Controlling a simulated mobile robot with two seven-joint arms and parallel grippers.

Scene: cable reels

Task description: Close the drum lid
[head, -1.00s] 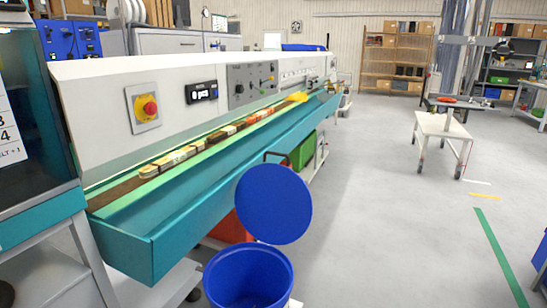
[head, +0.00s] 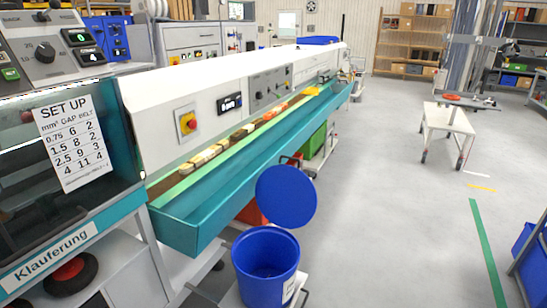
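The blue drum (head: 266,270) stands at the lower middle of the head view, on a light low platform in front of the teal trough. Its mouth is open and I can see into it. The round blue lid (head: 287,197) stands raised above the drum's back rim, tilted up, with its flat face towards me. A dark bar shows behind the lid's top edge. Neither of my grippers is in view.
The machine's teal trough (head: 250,175) runs behind the drum towards the back. A red container (head: 252,213) is under it. A white table (head: 449,128) stands at right. The grey floor (head: 390,220) right of the drum is clear.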

